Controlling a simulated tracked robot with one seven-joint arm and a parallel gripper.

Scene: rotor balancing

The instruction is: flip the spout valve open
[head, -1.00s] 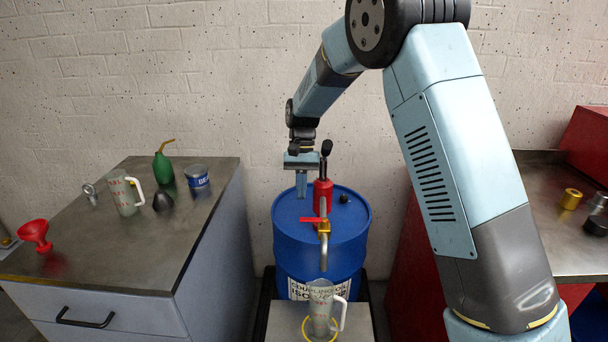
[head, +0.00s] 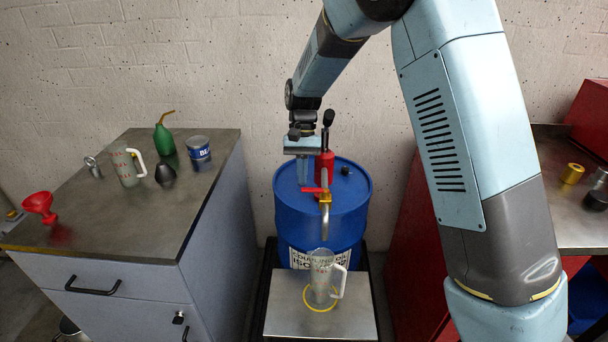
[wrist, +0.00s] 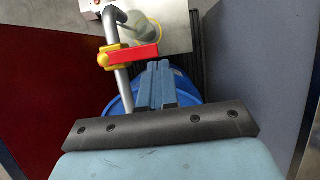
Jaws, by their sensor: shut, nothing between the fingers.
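The spout valve has a yellow body (wrist: 109,48) with a red lever (wrist: 134,55) lying crosswise to the grey spout pipe (wrist: 122,88). In the head view the red lever (head: 313,190) points left from the bent spout (head: 325,218), in front of the red pump (head: 325,165) on the blue drum (head: 350,205). My gripper (head: 303,184) is shut and empty, pointing down, its tips close to the lever's free end. In the wrist view my gripper's fingers (wrist: 156,68) lie together beside the lever's outer part; I cannot tell whether they touch it.
A clear measuring jug (head: 321,272) stands below the spout within a yellow ring (head: 307,302) on a metal platform (head: 285,320). The left bench (head: 130,220) holds a red funnel (head: 39,204), another jug, a green oil can (head: 164,140) and a blue tin (head: 199,150). A red cabinet stands right.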

